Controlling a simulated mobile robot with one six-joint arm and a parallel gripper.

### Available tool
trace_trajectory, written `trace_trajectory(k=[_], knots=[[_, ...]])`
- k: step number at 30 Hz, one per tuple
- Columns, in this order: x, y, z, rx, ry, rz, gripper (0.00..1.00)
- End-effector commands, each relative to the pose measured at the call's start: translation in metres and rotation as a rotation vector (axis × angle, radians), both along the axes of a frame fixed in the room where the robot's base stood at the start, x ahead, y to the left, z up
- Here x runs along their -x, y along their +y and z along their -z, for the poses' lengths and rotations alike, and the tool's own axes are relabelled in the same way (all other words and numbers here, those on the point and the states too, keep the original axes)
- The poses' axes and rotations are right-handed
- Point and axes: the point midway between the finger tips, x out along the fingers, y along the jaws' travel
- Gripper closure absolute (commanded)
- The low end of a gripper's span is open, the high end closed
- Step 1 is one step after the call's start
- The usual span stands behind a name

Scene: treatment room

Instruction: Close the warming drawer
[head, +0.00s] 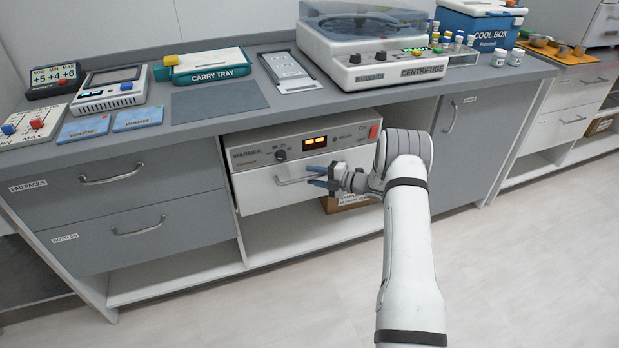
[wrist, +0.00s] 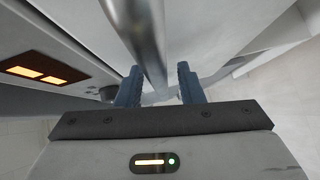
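The warmer (head: 255,150) sits in the open bay under the counter. Its pale drawer front (head: 265,190) is below the control panel, with a metal bar handle (head: 290,181). How far the drawer stands out is hard to tell. My gripper (head: 317,176) is at the right part of the handle, its blue fingers apart. In the wrist view my gripper (wrist: 160,84) is open, and the handle bar (wrist: 146,40) runs down between the finger lines. I cannot tell whether the fingers touch it. My wrist and arm cover the drawer's right end.
A cardboard box (head: 345,203) lies on the shelf below the warmer. Grey drawers (head: 130,210) stand at left and a cupboard door (head: 470,140) at right. The counter above carries a centrifuge (head: 370,55) and a carry tray (head: 210,66). The floor in front is clear.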

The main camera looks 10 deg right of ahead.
Motion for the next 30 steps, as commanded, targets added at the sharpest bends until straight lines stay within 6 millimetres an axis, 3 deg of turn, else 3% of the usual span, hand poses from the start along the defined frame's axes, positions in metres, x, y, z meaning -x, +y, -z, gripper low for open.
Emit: trace_trajectory(k=[5,18,30], knots=[[0.003,-0.003,-0.001,-0.001,0.001,-0.001,0.66],[0.041,-0.057,-0.010,-0.001,0.001,0.000,0.66],[0.046,-0.064,-0.010,0.000,0.000,-0.001,0.66]])
